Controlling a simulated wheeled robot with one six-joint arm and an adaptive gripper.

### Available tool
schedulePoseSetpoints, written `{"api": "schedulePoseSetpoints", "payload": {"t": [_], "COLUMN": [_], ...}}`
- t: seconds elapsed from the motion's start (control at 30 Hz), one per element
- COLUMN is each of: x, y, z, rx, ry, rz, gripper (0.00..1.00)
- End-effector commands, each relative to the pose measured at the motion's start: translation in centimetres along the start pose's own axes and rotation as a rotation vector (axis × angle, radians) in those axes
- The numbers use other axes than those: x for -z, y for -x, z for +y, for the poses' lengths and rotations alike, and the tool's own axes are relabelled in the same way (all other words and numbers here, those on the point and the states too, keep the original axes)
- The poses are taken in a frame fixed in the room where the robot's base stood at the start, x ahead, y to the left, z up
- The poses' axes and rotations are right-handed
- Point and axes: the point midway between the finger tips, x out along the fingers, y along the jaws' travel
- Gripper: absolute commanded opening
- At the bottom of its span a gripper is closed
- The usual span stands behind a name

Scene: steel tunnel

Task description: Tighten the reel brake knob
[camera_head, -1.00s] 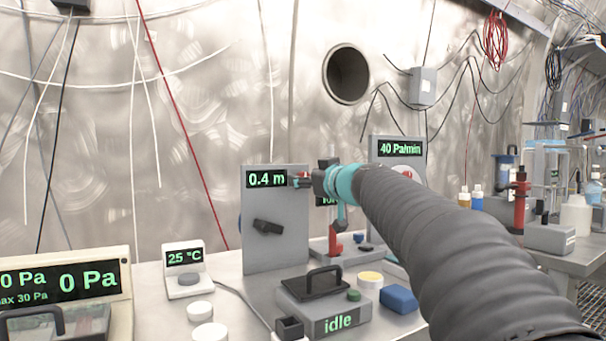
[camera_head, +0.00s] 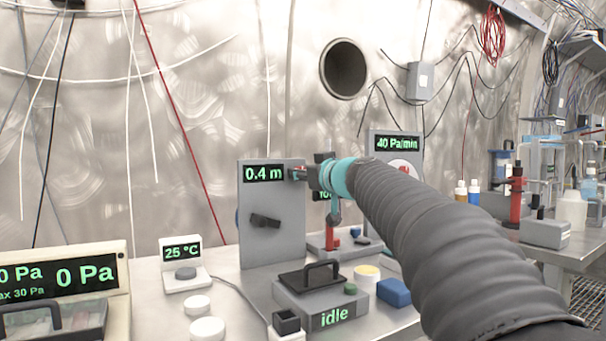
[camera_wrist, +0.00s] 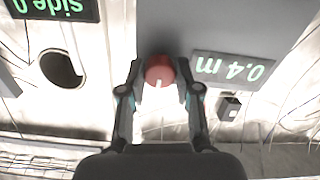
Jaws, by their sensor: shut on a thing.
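The grey reel panel (camera_head: 268,250) stands upright on the bench with a green "0.4 m" readout; it also shows in the wrist view (camera_wrist: 225,30), turned upside down. The round red brake knob (camera_wrist: 158,70) with a white mark sits between my fingers in the wrist view. My gripper (camera_wrist: 160,88) is shut on it, one finger on each side. In the head view my gripper (camera_head: 301,175) is at the panel's upper right edge, and my arm and wrist hide most of the knob.
A black crank-like handle (camera_head: 265,221) projects from the panel below the readout. An "idle" box (camera_head: 325,305), a blue block (camera_head: 394,292) and white round pieces stand in front. A "40 Pa/min" panel (camera_head: 397,143) stands behind my wrist. A "25 °C" unit (camera_head: 182,262) is at left.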

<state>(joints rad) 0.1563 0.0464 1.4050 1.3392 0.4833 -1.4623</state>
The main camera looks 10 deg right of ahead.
Motion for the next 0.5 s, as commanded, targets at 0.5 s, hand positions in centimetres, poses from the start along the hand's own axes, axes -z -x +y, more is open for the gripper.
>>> {"api": "schedulePoseSetpoints", "payload": {"t": [0.5], "x": [-0.2], "y": [-0.05], "z": [0.12], "rx": [0.0], "ry": [-0.395], "rz": [0.001], "gripper": [0.0]}}
